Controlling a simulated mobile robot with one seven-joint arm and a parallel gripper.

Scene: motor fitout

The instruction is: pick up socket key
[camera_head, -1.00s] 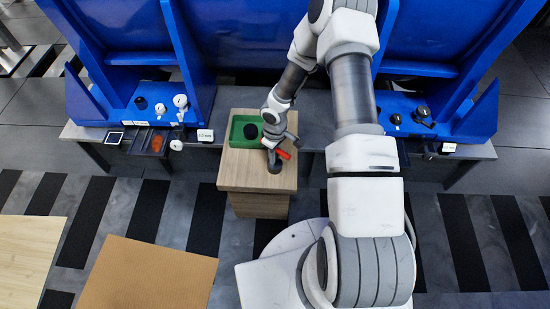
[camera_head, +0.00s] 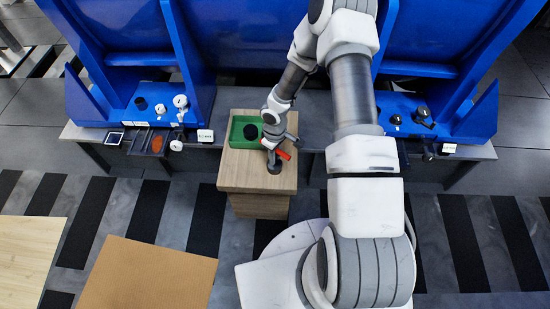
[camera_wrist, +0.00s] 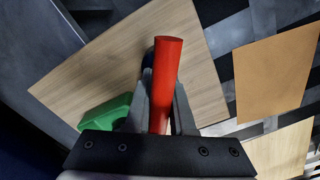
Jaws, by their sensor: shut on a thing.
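The socket key shows as a red bar, seen in the wrist view (camera_wrist: 166,75) between the two fingers of my gripper (camera_wrist: 161,105). My gripper is shut on it, and its near end sticks out toward the camera. In the head view the red bar (camera_head: 283,154) lies slantwise across my gripper (camera_head: 272,146), over the front part of the wooden cabinet top. A dark round part (camera_head: 274,167) shows just below it. The fingers hide part of the bar, and I cannot tell whether it touches the wood.
A green tray (camera_head: 233,141) with a black round part (camera_head: 250,131) stands behind my gripper on the wooden cabinet (camera_head: 230,178). Blue stations with small parts stand left and right at the back. A brown board (camera_head: 150,275) lies at the front left.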

